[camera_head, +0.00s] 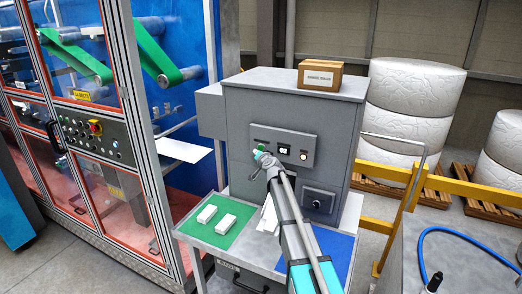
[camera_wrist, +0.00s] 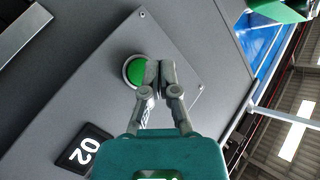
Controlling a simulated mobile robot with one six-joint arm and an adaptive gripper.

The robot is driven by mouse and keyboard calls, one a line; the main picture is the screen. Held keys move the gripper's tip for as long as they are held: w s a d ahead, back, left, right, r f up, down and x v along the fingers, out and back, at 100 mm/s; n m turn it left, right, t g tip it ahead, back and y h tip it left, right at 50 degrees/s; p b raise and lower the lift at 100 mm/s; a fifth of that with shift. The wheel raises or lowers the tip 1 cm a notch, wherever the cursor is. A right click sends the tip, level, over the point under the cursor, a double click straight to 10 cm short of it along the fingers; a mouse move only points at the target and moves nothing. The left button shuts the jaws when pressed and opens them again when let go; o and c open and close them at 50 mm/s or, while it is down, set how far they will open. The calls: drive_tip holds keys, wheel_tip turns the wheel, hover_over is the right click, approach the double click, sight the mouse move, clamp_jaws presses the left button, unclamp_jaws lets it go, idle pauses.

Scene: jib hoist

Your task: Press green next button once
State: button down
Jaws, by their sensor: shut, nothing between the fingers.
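The green button (camera_wrist: 135,72) is round, with a pale ring, on a grey panel in the wrist view. My gripper (camera_wrist: 159,70) is shut and empty, and its fingertips overlap the right part of the button in this view. I cannot tell whether they touch it. In the head view the panel (camera_head: 295,147) is on the front of a grey machine, and my gripper (camera_head: 261,154) is at its left part, just below a small green spot (camera_head: 261,148).
A black label reading 02 (camera_wrist: 85,149) is beside the button. The grey machine (camera_head: 240,105) carries a cardboard box (camera_head: 320,75) on top. Below it, a bench has a green mat (camera_head: 215,235) with white blocks and a blue mat (camera_head: 338,250). A yellow rail (camera_head: 455,188) stands at right.

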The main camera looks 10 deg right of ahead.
drive_tip(key=shift+s+a, duration=0.6)
drive_tip(key=shift+s, duration=0.25)
drive_tip(key=shift+s+a, duration=0.6)
drive_tip(key=shift+s, duration=0.2)
drive_tip(key=s+a+f+n+g+y+b, duration=0.1)
drive_tip(key=s+a+f+n+g, duration=0.2)
drive_tip(key=s+f, duration=0.45)
drive_tip(key=s+a+f+n+g+y+b, duration=0.15)
drive_tip(key=s+f+g, duration=0.35)
drive_tip(key=s, duration=0.6)
drive_tip(key=s+d+f+g+h+b, duration=0.1)
drive_tip(key=s+f+g, duration=0.3)
drive_tip(key=s, duration=0.8)
drive_tip(key=s+d+f+n+g+h+b, duration=0.1)
drive_tip(key=s+d+f+g+h, duration=0.3)
drive_tip(key=s, duration=0.9)
drive_tip(key=shift+d+f+b, duration=0.35)
drive_tip(key=shift+f+b, duration=0.05)
drive_tip(key=shift+b, duration=0.1)
